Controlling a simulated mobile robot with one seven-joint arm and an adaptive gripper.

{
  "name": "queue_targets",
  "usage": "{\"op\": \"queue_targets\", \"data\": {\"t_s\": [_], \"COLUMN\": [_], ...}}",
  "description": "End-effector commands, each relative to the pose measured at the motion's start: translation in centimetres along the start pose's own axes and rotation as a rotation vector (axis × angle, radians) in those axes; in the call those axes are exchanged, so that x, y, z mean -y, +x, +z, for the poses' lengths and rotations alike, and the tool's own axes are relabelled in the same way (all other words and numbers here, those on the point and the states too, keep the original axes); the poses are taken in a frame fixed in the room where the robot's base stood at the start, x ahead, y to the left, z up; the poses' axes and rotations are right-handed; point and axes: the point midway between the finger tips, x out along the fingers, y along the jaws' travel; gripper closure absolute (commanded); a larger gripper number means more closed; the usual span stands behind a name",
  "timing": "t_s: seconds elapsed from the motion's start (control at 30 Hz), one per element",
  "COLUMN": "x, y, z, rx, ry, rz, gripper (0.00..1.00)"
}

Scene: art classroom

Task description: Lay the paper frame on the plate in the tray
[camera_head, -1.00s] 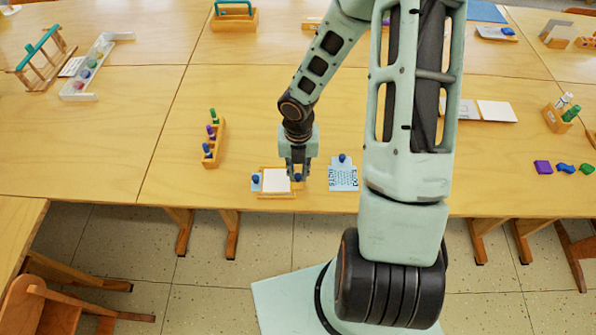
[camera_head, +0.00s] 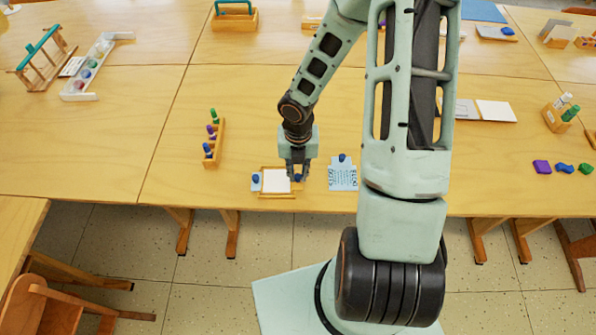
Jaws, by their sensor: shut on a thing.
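A small wooden tray (camera_head: 277,196) lies near the front edge of the table. A white rectangle (camera_head: 276,181) fills its middle. I cannot tell plate from paper there. A pale blue tab with a dark blue knob (camera_head: 256,178) shows at its left end, perhaps part of the paper frame. My gripper (camera_head: 299,176) points down at the tray's right end, shut on a small dark blue knob there. The fingers partly hide it, and what it belongs to is unclear. Right of the tray lies a pale blue printed card (camera_head: 343,176) with a blue knob at its top edge.
A wooden rack of knobbed pegs (camera_head: 215,143) stands left behind the tray. A white sheet (camera_head: 496,111) and coloured blocks (camera_head: 542,167) lie to the right. The table's front edge is close to the tray.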

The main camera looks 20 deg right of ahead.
Motion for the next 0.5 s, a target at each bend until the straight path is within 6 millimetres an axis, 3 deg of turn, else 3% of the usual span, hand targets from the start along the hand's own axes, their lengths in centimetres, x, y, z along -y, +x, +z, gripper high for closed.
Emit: {"op": "queue_targets", "data": {"t_s": [0.27, 0.3, 0.43, 0.5], "x": [0.01, 0.01, 0.01, 0.01], "y": [0.01, 0.01, 0.0, 0.0], "z": [0.03, 0.03, 0.03, 0.03], "rx": [0.0, 0.001, 0.001, 0.001], "ry": [0.001, 0.001, 0.001, 0.001], "rz": [0.0, 0.0, 0.0, 0.0], "gripper": [1.0, 0.81, 0.67, 0.65]}}
